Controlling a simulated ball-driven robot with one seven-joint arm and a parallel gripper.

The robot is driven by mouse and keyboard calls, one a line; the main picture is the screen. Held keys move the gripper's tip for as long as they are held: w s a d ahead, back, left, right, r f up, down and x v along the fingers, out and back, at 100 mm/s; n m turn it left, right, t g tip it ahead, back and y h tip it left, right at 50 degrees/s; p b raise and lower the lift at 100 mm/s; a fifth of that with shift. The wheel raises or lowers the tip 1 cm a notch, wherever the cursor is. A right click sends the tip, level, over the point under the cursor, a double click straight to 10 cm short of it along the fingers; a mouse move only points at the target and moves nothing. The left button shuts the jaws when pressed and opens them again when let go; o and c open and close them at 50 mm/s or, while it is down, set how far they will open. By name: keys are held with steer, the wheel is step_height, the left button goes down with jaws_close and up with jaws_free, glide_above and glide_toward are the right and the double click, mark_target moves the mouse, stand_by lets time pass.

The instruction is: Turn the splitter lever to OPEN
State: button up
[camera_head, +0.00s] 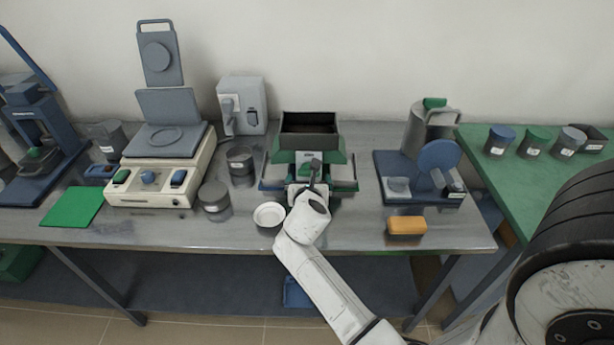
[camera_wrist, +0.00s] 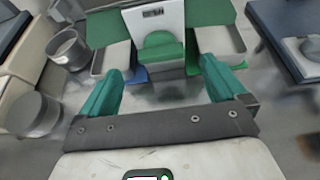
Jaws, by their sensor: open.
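The splitter (camera_head: 310,155) is a green box with a dark open hopper on top, standing at the middle of the steel table. In the wrist view its front (camera_wrist: 212,12) shows a white label plate (camera_wrist: 152,18) with small dark text that I cannot read. My gripper (camera_wrist: 163,85) has two teal fingers, spread apart and empty, pointing at the lower front of the splitter. In the head view my wrist partly hides this front.
Grey catch pans (camera_wrist: 221,42) flank the splitter front. A white dish (camera_head: 269,215) and lidded grey tins (camera_head: 215,197) stand close on the left. An orange block (camera_head: 406,226) and a blue-based device (camera_head: 420,180) are on the right. Bare table lies between.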

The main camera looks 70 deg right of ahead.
mark_target(309, 173)
steer(key=shift+x, duration=2.4)
steer(key=c, duration=1.1)
steer(key=shift+o, duration=0.2)
